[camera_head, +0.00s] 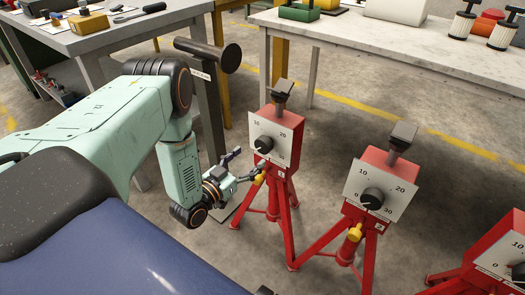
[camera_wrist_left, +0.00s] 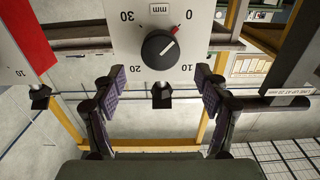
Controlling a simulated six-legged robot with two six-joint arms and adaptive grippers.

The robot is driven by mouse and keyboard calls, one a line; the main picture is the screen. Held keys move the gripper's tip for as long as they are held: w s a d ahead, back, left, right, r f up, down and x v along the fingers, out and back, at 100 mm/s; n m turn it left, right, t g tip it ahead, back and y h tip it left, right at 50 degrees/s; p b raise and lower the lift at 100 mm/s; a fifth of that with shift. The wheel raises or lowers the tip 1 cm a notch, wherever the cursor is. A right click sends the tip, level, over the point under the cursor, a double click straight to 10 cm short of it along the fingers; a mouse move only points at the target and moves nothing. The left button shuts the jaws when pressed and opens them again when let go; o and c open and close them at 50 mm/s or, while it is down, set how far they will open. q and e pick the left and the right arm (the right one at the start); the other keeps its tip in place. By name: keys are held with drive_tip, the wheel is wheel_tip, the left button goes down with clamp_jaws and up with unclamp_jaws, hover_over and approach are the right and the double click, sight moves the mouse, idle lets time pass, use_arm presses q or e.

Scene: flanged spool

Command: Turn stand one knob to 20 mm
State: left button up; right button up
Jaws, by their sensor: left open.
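The nearest-left red stand (camera_head: 283,185) carries a white dial plate with a black knob (camera_head: 264,144). In the left wrist view the same kind of black knob (camera_wrist_left: 159,50) sits upside down on its plate, marked 0, 10, 20, 30 and mm. Its red mark points to the upper right, close to the 0. My left gripper (camera_head: 245,163) is open in front of this stand, just left of and below the knob. In the wrist view its two fingers (camera_wrist_left: 160,90) are apart, beneath the knob in the picture and not touching it. My right gripper is not in view.
Another red stand (camera_head: 368,205) with a knob is to the right, and a third (camera_head: 500,262) is cut off at the right edge. Workbenches (camera_head: 420,55) line the back.

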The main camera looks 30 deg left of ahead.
sight(261, 148)
use_arm(q)
drive_tip(key=w, duration=0.2)
drive_tip(key=w+b, duration=0.1)
drive_tip(key=w, duration=0.1)
drive_tip(key=w+b, duration=0.1)
drive_tip(key=w, duration=0.1)
drive_tip(key=shift+d+f, duration=0.1)
drive_tip(key=shift+d, duration=0.15)
drive_tip(key=shift+w, duration=0.55)
drive_tip(key=c, duration=1.2)
